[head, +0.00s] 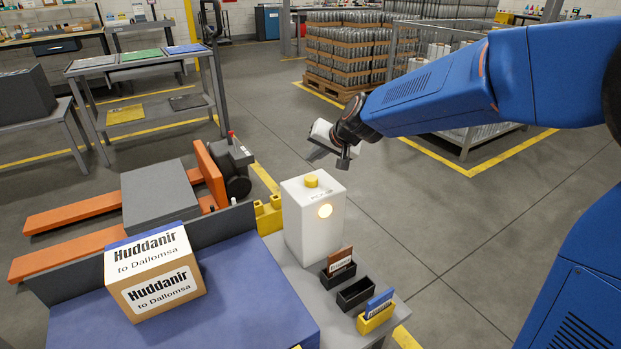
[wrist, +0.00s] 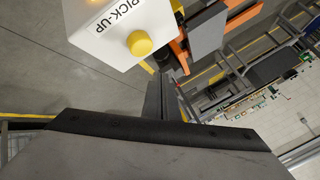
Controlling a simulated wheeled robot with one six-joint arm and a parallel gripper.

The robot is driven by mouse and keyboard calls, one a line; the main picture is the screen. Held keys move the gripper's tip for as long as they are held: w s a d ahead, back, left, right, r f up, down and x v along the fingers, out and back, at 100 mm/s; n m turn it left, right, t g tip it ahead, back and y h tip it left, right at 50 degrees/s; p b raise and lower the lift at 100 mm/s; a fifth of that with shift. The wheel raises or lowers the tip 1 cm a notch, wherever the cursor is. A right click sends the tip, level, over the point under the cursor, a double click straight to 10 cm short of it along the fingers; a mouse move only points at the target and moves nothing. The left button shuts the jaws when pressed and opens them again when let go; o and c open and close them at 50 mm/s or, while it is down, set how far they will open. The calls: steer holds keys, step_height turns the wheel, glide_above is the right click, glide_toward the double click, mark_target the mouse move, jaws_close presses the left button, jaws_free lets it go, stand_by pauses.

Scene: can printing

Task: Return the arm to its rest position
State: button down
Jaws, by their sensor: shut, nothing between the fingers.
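My blue arm reaches in from the right in the head view, and my gripper (head: 341,160) hangs in the air at its end. It is above and a little right of a white box with a yellow button (head: 314,214) and a lit round lamp. The fingers are shut with nothing between them. In the wrist view the white box (wrist: 118,25) shows at the top, with "PICK-UP" lettering beside its yellow button. My gripper (wrist: 165,100) is apart from it there. The dark gripper body fills the bottom of the wrist view.
A carton marked "Huddanir" (head: 160,275) sits on a blue surface (head: 255,300). Small card holders (head: 355,293) stand beside the white box. An orange pallet truck (head: 100,210) is at left. A pallet of cans (head: 345,60) stands behind.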

steer(key=shift+d, duration=0.1)
steer(key=s+d+f+g+h, duration=0.1)
steer(key=s+d+h, duration=0.2)
steer(key=s+d, duration=1.2)
steer(key=s+d+f+n+g+h, duration=0.1)
steer(key=s+d+h, duration=0.2)
steer(key=s+d, duration=1.3)
steer(key=s, duration=0.7)
steer(key=shift+s+d+f, duration=0.25)
steer(key=shift+s+f, duration=0.15)
